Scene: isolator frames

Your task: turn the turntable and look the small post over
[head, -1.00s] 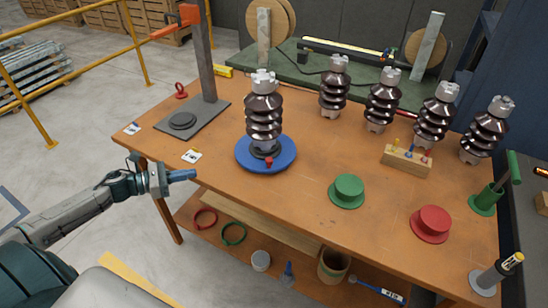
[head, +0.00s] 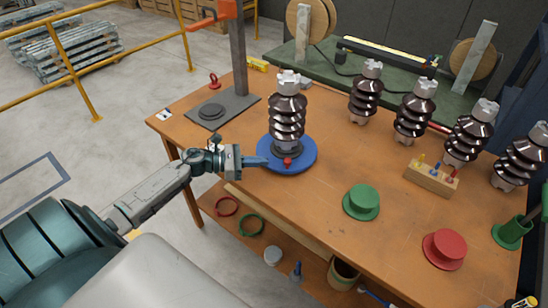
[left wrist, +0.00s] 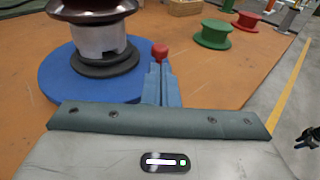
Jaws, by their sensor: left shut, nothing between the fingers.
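The blue turntable (head: 310,158) lies on the orange-brown workbench. A dark brown ribbed post (head: 287,115) with a grey top and grey base stands upright on it. A red knob (head: 287,162) sits at the turntable's front edge; it also shows in the left wrist view (left wrist: 160,51). My left gripper (head: 266,161) is shut and empty, its blue fingertips just left of the knob in the head view. In the left wrist view the fingertips (left wrist: 160,68) end right by the knob; I cannot tell whether they touch it. My right gripper is out of view.
Several similar posts stand along the back, one of them here (head: 365,92). A wooden block with coloured pegs (head: 432,179), a green flanged piece (head: 361,202) and a red one (head: 444,249) lie to the right. A press stand (head: 238,60) is at the back left.

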